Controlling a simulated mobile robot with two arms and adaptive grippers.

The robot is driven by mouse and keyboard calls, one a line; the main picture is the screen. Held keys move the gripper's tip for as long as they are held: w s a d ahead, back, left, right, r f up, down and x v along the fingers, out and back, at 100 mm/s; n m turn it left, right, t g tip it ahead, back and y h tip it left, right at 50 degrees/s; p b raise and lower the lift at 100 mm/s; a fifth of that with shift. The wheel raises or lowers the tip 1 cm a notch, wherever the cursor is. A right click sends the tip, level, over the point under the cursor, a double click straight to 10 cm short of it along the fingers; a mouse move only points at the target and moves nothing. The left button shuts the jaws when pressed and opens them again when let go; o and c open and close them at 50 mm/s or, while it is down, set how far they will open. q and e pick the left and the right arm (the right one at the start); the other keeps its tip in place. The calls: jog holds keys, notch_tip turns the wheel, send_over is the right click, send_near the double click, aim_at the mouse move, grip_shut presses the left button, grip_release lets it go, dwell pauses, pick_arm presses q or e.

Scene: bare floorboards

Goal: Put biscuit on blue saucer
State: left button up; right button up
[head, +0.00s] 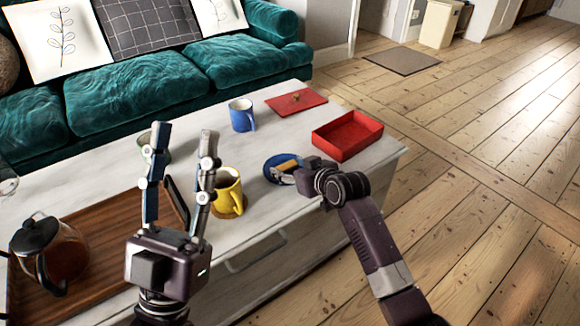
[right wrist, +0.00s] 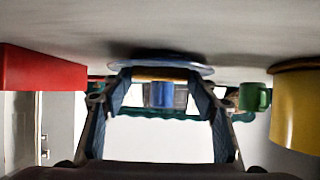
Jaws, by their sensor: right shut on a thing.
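The blue saucer (head: 269,172) lies on the white table, between the yellow mug and the red tray. The orange-brown biscuit (head: 287,165) is over the saucer, between the fingers of my right gripper (head: 284,172). In the right wrist view, which is upside down, the biscuit (right wrist: 160,74) spans the two fingertips right against the saucer (right wrist: 160,62); I cannot tell whether it rests on it. My right gripper is shut on the biscuit. My left gripper (head: 182,142) is open and empty, fingers pointing up, in front of the table's left part.
A yellow mug (head: 227,187) stands left of the saucer and a red tray (head: 347,137) right of it. Behind are a blue mug (head: 241,115) and a red mat (head: 296,102). A wooden tray (head: 107,222) bears a glass coffee pot (head: 62,255). A green mug (right wrist: 254,97) is beyond.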

jog(key=shift+f, duration=0.25)
jog(key=o, duration=0.8)
jog(key=shift+s+f, duration=0.1)
jog(key=shift+f, duration=0.1)
